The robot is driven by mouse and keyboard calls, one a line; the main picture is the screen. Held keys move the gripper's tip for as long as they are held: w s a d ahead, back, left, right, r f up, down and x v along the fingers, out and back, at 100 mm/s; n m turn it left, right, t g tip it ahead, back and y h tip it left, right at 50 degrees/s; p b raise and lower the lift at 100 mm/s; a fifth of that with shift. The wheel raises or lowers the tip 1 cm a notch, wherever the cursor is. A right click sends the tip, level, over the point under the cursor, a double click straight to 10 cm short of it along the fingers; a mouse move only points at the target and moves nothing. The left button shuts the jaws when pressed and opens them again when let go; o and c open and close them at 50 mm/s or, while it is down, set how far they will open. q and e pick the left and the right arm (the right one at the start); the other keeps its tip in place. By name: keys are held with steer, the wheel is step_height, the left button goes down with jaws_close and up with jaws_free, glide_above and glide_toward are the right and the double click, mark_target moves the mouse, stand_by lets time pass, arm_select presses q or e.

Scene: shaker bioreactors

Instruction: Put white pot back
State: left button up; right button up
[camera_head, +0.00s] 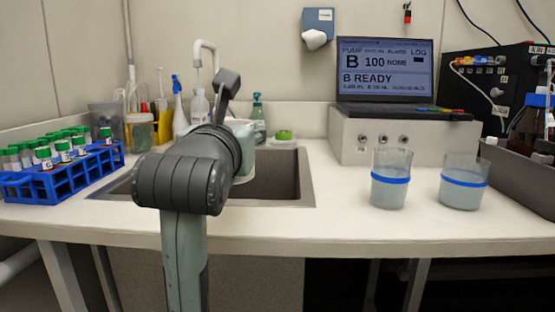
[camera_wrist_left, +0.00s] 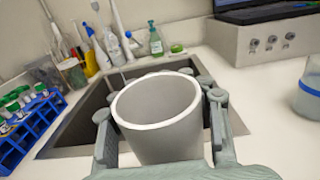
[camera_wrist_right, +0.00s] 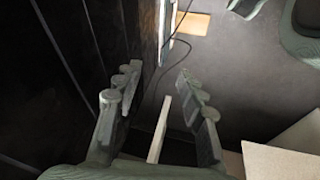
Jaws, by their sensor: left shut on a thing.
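The white pot (camera_wrist_left: 160,112) is in the left wrist view, upright or slightly tilted, with its open rim towards the camera. My left gripper (camera_wrist_left: 160,115) is shut on it, one finger on each side. In the head view the pot (camera_head: 243,150) shows only in part behind my left arm, over the sink (camera_head: 278,180). Whether its base touches anything is hidden. My right gripper (camera_wrist_right: 153,90) is open and empty in the right wrist view, low down near the floor and dark panels, away from the counter top.
A blue rack (camera_head: 62,178) of green-capped tubes stands left of the sink. Bottles and tools stand behind it. Two beakers with blue bands (camera_head: 391,180) (camera_head: 463,184) stand on the right of the counter. A laptop (camera_head: 385,72) sits on a white box (camera_head: 395,138). The counter between sink and beakers is clear.

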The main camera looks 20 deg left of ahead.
arm_select(q)
steer(key=shift+w+d+f+p, duration=0.8)
steer(key=shift+d+f+p, duration=0.1)
steer(key=shift+f, duration=0.45)
steer(key=shift+w+d+f+p, duration=0.85)
steer(key=shift+f+p, duration=0.1)
steer(key=shift+f, duration=0.45)
steer(key=shift+w+d+f+p, duration=0.75)
steer(key=shift+d+f+p, duration=0.15)
steer(key=shift+f, duration=0.45)
arm_select(e)
steer(key=s+f+g, duration=0.1)
steer(key=s+f, duration=0.2)
steer(key=f, duration=1.3)
steer(key=shift+s+d+y, duration=0.15)
steer(key=shift+d+y, duration=0.15)
arm_select(q)
steer(key=shift+a, duration=0.1)
steer(key=shift+f, duration=0.2)
steer(key=o, duration=1.2)
arm_select(e)
steer(key=shift+w+r, duration=0.3)
steer(key=shift+r, duration=0.05)
